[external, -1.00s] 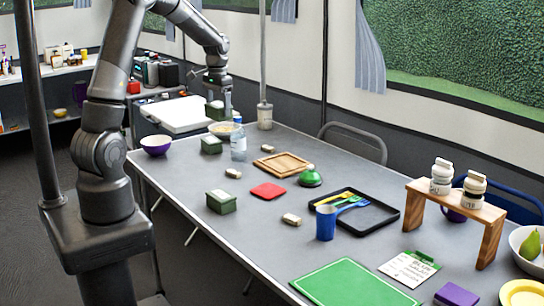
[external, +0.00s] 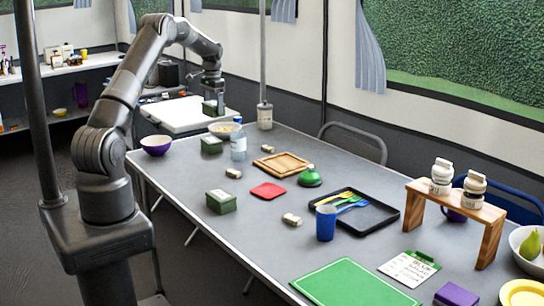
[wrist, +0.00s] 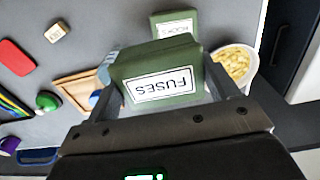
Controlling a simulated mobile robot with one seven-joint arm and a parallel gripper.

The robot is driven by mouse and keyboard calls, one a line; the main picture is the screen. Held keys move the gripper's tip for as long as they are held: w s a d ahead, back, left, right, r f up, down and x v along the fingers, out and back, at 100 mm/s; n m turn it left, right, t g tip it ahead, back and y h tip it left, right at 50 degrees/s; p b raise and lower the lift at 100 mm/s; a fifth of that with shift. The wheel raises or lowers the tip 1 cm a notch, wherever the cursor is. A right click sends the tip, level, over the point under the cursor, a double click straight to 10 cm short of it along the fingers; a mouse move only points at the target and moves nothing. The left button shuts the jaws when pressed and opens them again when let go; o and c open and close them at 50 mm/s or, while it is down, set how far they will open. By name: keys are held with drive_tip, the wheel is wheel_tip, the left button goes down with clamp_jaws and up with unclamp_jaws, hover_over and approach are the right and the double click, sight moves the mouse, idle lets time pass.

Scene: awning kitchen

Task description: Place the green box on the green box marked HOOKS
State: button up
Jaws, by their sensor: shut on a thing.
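My gripper (external: 212,92) is shut on a green box (external: 209,108), held in the air above the far left end of the table. In the wrist view this box (wrist: 165,55) shows a white FUSES label between the two fingers (wrist: 165,88). The green box marked HOOKS (wrist: 172,26) shows partly behind it in the wrist view, on the table. It appears to be the dark green box (external: 211,145) near the bowl in the external view, below the held box. The two boxes are apart. Another green box (external: 221,202) stands nearer on the table; its label is unreadable.
A bowl of yellow food (external: 223,129) and a clear bottle (external: 238,146) stand close to the HOOKS box. A purple bowl (external: 156,145) is at the left edge. A wooden tray (external: 281,165) and red square (external: 268,191) lie to the right.

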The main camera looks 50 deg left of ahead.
wheel_tip(320, 180, down, 11)
drive_tip(key=shift+r, duration=0.1)
idle(0.4)
drive_tip(key=o, duration=1)
